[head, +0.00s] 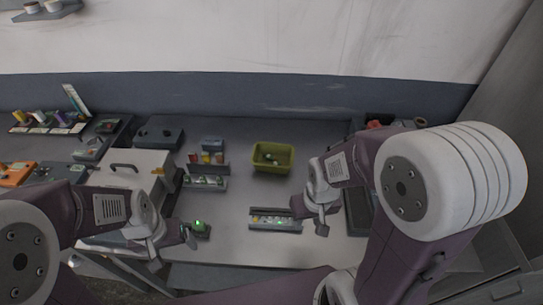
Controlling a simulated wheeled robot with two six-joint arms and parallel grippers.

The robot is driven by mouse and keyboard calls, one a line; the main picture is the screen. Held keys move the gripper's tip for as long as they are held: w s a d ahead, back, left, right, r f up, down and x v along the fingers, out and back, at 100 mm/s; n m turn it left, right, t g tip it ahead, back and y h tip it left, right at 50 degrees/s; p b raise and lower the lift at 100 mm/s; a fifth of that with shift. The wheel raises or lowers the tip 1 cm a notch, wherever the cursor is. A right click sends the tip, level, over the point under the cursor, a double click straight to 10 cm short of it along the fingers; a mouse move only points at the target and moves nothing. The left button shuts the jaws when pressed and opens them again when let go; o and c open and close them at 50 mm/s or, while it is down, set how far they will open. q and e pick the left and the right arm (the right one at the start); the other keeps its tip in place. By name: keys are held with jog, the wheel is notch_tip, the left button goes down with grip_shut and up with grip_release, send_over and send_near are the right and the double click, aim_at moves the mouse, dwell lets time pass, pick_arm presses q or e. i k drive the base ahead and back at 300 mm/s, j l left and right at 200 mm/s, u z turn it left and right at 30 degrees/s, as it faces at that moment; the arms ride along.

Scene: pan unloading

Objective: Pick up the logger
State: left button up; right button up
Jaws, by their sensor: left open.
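A small dark device with a lit green spot (201,229), which looks like the logger, sits on the grey table near its front edge. My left gripper (191,238) is open right beside it, on its left side. I cannot tell whether the fingers touch the device. My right gripper (321,226) hangs above the table, to the right of a small rack, well away from the device. Its fingers are too small and dark to show whether they are open or shut.
The small rack (275,226) with several little items lies mid-table. A yellow-green bin (272,158) stands behind it. Another rack (205,182) and a white box with a handle (128,170) are at the left. The table between the device and the bin is mostly clear.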

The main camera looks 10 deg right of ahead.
aim_at(267, 218)
jog(key=j+z, duration=0.25)
jog(key=j, duration=0.3)
jog(key=j+z, duration=0.2)
jog(key=j, duration=0.35)
jog(key=k+j+z, duration=0.1)
jog(key=j+z, duration=0.15)
jog(key=j, duration=0.3)
